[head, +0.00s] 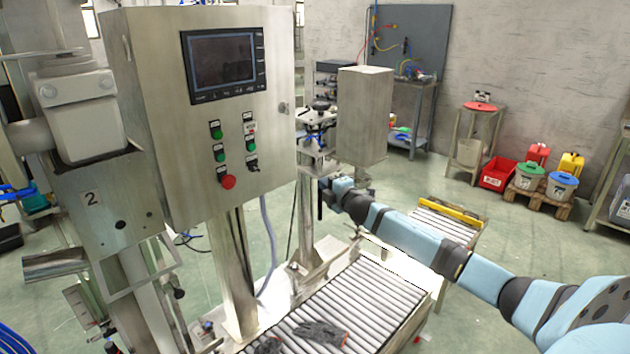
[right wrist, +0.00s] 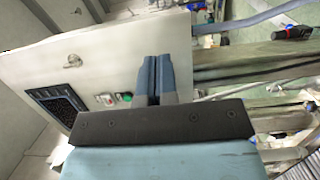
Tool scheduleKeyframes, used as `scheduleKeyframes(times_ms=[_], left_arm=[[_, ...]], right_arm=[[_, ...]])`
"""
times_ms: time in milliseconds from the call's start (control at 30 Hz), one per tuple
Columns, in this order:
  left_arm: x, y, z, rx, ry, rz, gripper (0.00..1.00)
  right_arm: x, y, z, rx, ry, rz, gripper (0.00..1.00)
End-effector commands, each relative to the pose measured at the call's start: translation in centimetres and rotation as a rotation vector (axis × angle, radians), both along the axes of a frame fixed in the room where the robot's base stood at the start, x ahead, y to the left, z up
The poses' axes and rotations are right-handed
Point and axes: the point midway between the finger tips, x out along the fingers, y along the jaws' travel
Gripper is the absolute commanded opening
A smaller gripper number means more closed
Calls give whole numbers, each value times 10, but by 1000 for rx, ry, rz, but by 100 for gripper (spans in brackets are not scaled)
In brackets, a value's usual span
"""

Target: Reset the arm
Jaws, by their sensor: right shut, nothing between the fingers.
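My right arm (head: 405,232), light blue with dark joints, reaches in from the lower right of the head view. My right gripper (head: 324,184) is at its far end, beside the steel post right of the control cabinet. In the right wrist view its two fingers (right wrist: 156,78) are together, with nothing seen between them. They point towards the grey control cabinet (right wrist: 105,65) and appear in front of its edge; the gap is hard to judge. My left gripper is not in view.
The control cabinet (head: 150,120) has a screen (head: 222,65), several buttons and a red knob (head: 228,182). A roller conveyor (head: 365,300) with dark gloves (head: 320,333) runs below.

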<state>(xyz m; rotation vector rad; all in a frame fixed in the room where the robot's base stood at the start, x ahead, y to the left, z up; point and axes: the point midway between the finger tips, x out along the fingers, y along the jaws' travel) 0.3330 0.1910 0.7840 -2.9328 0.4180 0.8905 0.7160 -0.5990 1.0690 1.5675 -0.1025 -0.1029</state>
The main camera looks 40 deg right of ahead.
Motion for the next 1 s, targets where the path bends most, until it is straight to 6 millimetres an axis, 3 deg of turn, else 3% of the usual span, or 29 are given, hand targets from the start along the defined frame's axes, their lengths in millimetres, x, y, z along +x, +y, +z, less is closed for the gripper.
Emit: scheduleKeyframes(times_ms=[167, 433, 567, 667, 767, 900, 1000], left_arm=[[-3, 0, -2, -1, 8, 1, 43], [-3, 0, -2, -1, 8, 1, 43], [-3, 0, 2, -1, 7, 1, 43], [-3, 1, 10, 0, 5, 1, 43], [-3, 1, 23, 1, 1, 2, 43], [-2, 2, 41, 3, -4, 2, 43], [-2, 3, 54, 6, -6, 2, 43]], right_arm=[[-13, -1, -1, 0, 1, 0, 0], [-15, -1, 0, 1, 1, 1, 0], [-19, 12, -13, 34, 18, 13, 0], [-33, 42, -44, 119, 59, 38, 0], [-60, 90, -86, 257, 123, 67, 0], [-116, 163, -143, 493, 226, 90, 0], [-164, 216, -173, 671, 301, 86, 0]])
